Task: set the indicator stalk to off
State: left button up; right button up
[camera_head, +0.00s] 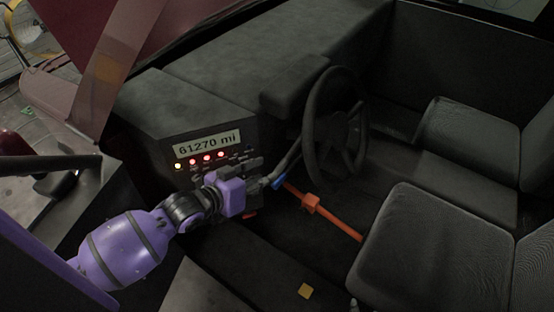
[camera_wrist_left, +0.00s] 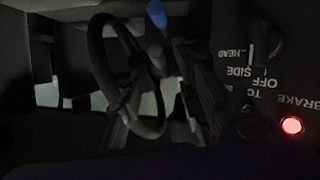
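The indicator stalk comes out beside the steering wheel (camera_head: 335,125) and carries a blue tip (camera_head: 278,183). The blue tip also shows at the top of the left wrist view (camera_wrist_left: 157,13). My left gripper (camera_head: 262,181) reaches in front of the dashboard, just left of the blue tip in the head view. I cannot tell whether it touches the stalk. Its fingers are small and dark there, so their opening is unclear. My right gripper is not in view. Stalk position markings are not readable.
The dash panel shows a mileage display (camera_head: 208,143) and several lit lamps. The left wrist view shows a rotary light switch (camera_wrist_left: 265,42) and a red brake lamp (camera_wrist_left: 291,125). An orange bar (camera_head: 311,204) slopes below the wheel. Seats (camera_head: 425,250) fill the right.

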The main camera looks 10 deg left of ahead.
aim_at(277, 170)
pick_arm(q)
jog(key=b+x, duration=0.1)
jog(key=x, duration=0.2)
jog(key=b+x, duration=0.1)
jog(key=x, duration=0.2)
jog(key=shift+d+f+b, duration=0.3)
jog(key=shift+f+b, duration=0.05)
jog(key=shift+b, duration=0.05)
jog(key=shift+r, duration=0.15)
jog(key=shift+w, duration=0.1)
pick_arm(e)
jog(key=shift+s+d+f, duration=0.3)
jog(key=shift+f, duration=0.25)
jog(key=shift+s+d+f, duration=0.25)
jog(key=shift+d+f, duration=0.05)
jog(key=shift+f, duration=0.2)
pick_arm(q)
jog(key=shift+c, duration=0.5)
jog(key=c, duration=0.6)
grip_shut()
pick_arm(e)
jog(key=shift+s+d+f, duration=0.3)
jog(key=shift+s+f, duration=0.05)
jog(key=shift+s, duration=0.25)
